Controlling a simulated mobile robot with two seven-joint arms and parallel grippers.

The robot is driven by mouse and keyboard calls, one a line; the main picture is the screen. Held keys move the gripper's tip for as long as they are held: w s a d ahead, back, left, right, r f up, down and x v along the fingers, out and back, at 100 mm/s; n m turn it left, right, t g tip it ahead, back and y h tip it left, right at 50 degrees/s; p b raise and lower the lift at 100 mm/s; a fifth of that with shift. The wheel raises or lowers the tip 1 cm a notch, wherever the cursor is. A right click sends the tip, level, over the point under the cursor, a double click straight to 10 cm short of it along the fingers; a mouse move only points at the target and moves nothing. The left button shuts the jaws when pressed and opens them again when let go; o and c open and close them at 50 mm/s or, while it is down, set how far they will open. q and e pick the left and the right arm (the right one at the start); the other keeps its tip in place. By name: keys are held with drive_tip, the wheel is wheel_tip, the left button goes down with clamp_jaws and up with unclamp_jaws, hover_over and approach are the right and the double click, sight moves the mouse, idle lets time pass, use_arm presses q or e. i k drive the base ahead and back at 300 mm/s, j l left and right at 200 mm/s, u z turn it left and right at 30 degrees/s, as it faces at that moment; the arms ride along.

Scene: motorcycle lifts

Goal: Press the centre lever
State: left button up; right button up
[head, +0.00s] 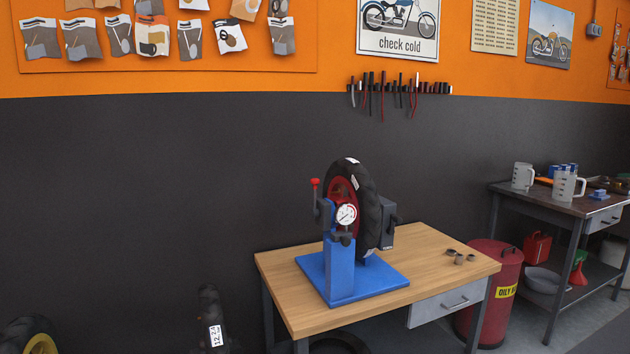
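A blue wheel stand (341,268) stands on a wooden workbench (430,258). It carries a black tyre (370,215) with a red rim and a round white dial gauge (346,215). A lever with a red knob (315,182) sticks up at the left of the stand, beside the tyre. Dark parts sit below the gauge and at the right of the tyre; I cannot tell whether any of them is a lever. No lever is marked as the centre one. Neither of my grippers shows in the head view.
Several small metal rings (459,257) lie on the bench's right side. A red oily-waste bin (497,290) stands right of the bench. A darker table (560,205) with jugs stands further right. The bench's front left is clear.

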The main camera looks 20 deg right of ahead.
sight(315, 213)
drive_tip(key=l+u, duration=0.1)
drive_tip(key=u, duration=0.35)
drive_tip(key=l+u, duration=0.5)
drive_tip(key=l, duration=0.25)
drive_tip(key=l+u, duration=0.25)
drive_tip(key=l, duration=0.5)
drive_tip(key=k+l, duration=0.1)
drive_tip(key=l, duration=0.6)
drive_tip(key=l+u, duration=0.1)
drive_tip(key=l, duration=0.6)
drive_tip(key=k+l, duration=0.15)
drive_tip(key=l, duration=0.55)
